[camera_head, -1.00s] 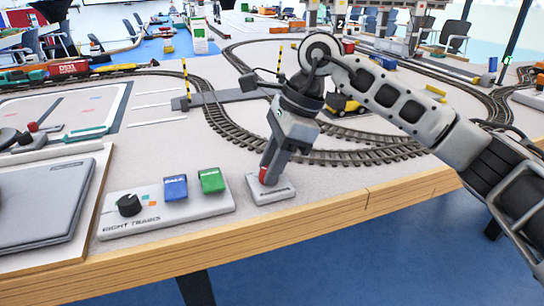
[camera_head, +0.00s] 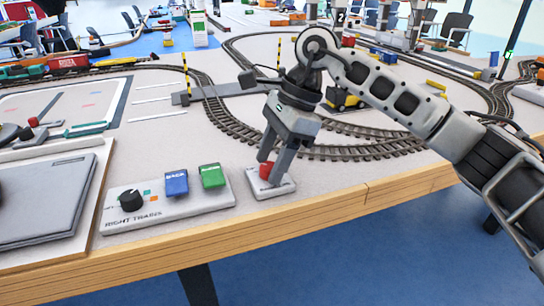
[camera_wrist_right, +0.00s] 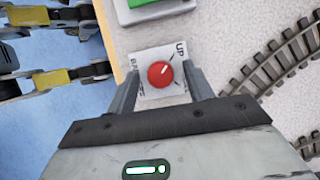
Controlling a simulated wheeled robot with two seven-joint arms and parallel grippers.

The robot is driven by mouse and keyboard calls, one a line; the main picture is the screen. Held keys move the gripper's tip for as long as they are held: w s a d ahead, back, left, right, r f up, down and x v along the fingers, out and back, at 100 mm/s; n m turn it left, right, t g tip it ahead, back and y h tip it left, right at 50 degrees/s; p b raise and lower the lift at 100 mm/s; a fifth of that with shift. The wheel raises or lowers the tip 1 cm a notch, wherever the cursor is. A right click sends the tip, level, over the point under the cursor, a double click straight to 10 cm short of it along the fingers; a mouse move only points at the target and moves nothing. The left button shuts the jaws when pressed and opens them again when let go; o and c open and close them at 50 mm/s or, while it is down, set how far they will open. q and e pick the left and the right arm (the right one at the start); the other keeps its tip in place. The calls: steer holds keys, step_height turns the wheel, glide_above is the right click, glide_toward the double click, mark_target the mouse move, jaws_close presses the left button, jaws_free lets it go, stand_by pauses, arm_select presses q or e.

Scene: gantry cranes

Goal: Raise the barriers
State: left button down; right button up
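A red knob (camera_wrist_right: 161,74) sits on a small white panel (camera_wrist_right: 147,57) marked "UP". Its white pointer line is aimed toward "UP". In the head view the panel (camera_head: 284,187) lies near the table's front edge, with the red knob (camera_head: 266,171) partly hidden. My right gripper (camera_wrist_right: 162,72) is open, with one finger on each side of the knob; it also shows in the head view (camera_head: 270,160). Two yellow-and-black striped barrier poles, one on the left (camera_head: 186,74) and one farther right (camera_head: 279,54), stand upright by the track crossing. My left gripper is out of view.
Left of the knob panel is a "RIGHT TRAINS" box (camera_head: 150,214) with a black dial (camera_head: 131,199), a blue button (camera_head: 176,183) and a green button (camera_head: 212,176). A curved track (camera_head: 345,152) and a yellow vehicle (camera_head: 340,100) lie behind the gripper.

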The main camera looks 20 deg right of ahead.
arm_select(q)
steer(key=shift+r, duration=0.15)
arm_select(e)
steer(key=shift+r, duration=0.1)
steer(key=shift+d+r, duration=0.15)
steer(key=shift+r, duration=0.15)
arm_select(q)
steer(key=p, duration=0.1)
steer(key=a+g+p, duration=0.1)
steer(key=p, duration=0.1)
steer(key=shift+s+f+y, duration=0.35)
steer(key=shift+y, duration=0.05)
arm_select(e)
steer(key=v, duration=1.5)
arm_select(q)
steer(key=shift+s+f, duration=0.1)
arm_select(e)
steer(key=shift+d, duration=0.1)
